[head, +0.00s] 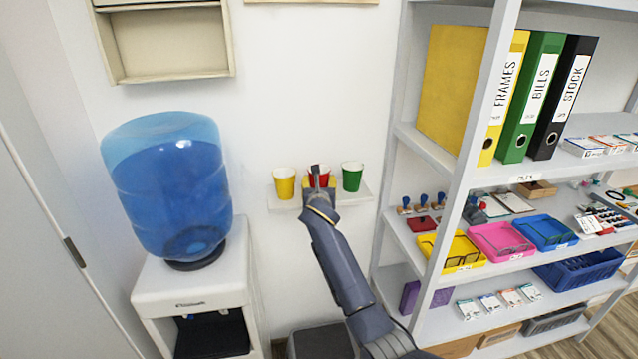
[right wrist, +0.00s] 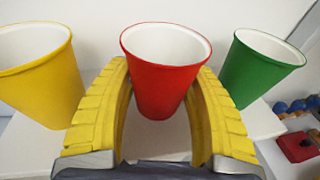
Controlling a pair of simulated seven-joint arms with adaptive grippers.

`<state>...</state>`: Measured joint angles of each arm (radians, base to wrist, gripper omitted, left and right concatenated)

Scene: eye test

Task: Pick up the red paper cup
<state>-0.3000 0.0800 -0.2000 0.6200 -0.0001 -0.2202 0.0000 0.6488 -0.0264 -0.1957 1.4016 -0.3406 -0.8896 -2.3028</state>
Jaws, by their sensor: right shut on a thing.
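The red paper cup (right wrist: 162,80) stands upright between the two yellow fingers of my right gripper (right wrist: 163,115) in the right wrist view. The fingers are shut on its sides. In the head view the red cup (head: 323,172) is partly hidden behind my right gripper (head: 318,180), at the small white wall shelf (head: 353,194). I cannot tell whether its base touches the shelf. My left gripper is not in view.
A yellow cup (head: 284,183) stands left of the red cup and a green cup (head: 352,177) right of it, both close by. A blue water bottle (head: 170,190) on a white dispenser (head: 190,290) is at the left. A white shelving unit (head: 455,215) with binders and trays is at the right.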

